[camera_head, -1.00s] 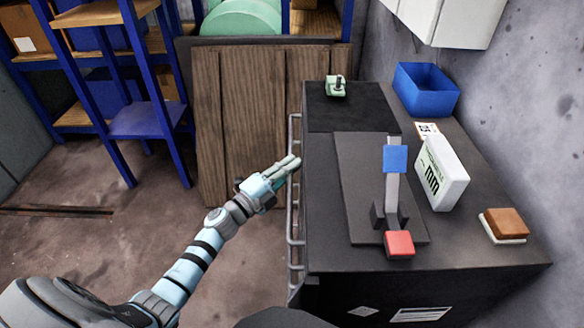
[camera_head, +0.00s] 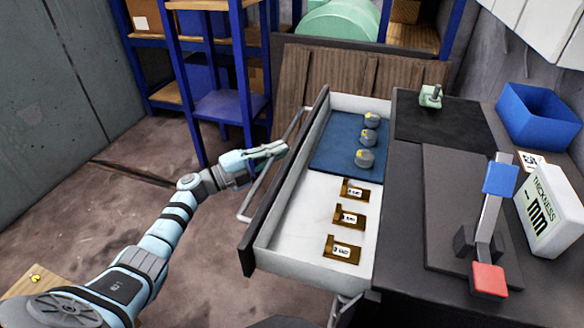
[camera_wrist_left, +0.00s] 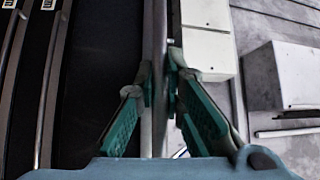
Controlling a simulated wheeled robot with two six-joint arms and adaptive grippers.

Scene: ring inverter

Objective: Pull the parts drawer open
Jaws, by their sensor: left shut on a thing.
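The parts drawer (camera_head: 305,232) stands pulled out from the left side of the dark bench, its inside in view. It holds several grey round parts (camera_head: 366,158) on a blue mat (camera_head: 333,140) and several brown labelled pieces (camera_head: 349,217) on its white floor. My left gripper (camera_head: 276,150) is at the long grey bar handle (camera_head: 256,194) on the drawer front. In the left wrist view its green-padded fingers (camera_wrist_left: 160,92) are closed around the bar (camera_wrist_left: 155,40). My right gripper is in neither view.
On the bench top (camera_head: 410,185) stand a lever device with a blue end (camera_head: 499,178) and red end (camera_head: 489,279), a white thickness gauge (camera_head: 551,211), a blue bin (camera_head: 539,116) and a small green part (camera_head: 430,96). Blue shelving (camera_head: 240,100) stands behind. Floor left of the drawer is clear.

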